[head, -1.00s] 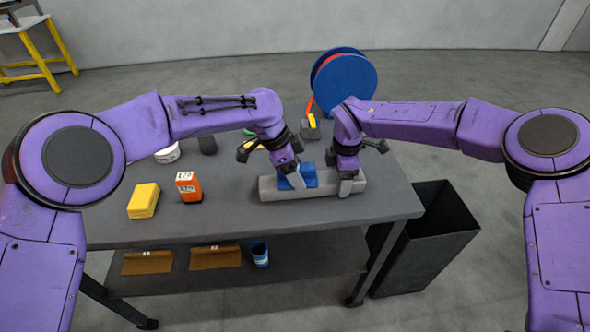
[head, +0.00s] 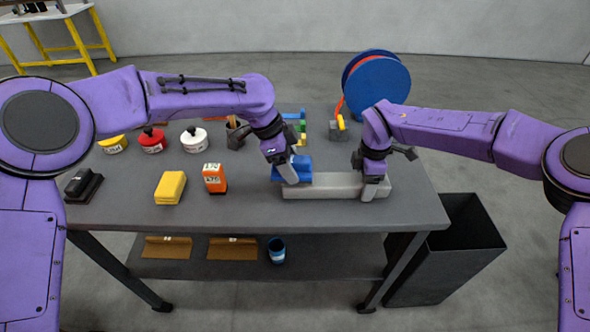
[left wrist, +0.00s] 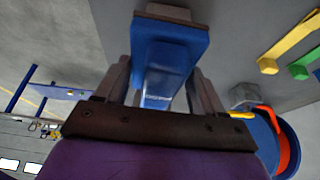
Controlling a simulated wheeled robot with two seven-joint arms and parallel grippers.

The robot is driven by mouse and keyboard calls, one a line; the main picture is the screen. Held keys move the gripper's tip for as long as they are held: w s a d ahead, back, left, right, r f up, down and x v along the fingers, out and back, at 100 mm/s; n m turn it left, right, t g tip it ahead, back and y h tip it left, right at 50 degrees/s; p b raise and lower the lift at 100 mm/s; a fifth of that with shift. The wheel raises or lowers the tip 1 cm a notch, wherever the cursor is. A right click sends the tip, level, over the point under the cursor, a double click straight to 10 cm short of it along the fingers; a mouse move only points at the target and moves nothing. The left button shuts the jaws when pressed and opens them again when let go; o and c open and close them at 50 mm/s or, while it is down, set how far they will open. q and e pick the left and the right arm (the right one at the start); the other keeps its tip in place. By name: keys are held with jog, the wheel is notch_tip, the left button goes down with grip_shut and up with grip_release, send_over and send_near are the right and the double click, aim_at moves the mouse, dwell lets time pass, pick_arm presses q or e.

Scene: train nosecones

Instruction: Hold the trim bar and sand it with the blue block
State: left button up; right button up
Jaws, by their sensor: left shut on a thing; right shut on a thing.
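The trim bar (head: 328,189) is a long light-grey bar lying on the table near its front right. My right gripper (head: 370,190) is shut on the trim bar near its right end. The blue block (head: 301,168) is at the bar's left end, and its lower edge is partly hidden by my left gripper. My left gripper (head: 290,175) is shut on the blue block. In the left wrist view the blue block (left wrist: 170,50) sits between the two fingers, with a grey end of the bar (left wrist: 168,12) beyond it.
On the table (head: 240,215) stand a yellow block (head: 170,187), an orange box (head: 214,178), a black block (head: 83,185) and several bottles. A blue reel (head: 378,90) stands behind. A black bin (head: 450,260) is at the right.

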pick_arm(q)
jog(key=shift+r, duration=2.85)
pick_arm(e)
jog(key=shift+s, duration=0.1)
jog(key=o, duration=1)
jog(key=shift+c, duration=0.2)
notch_tip(320, 180, up, 12)
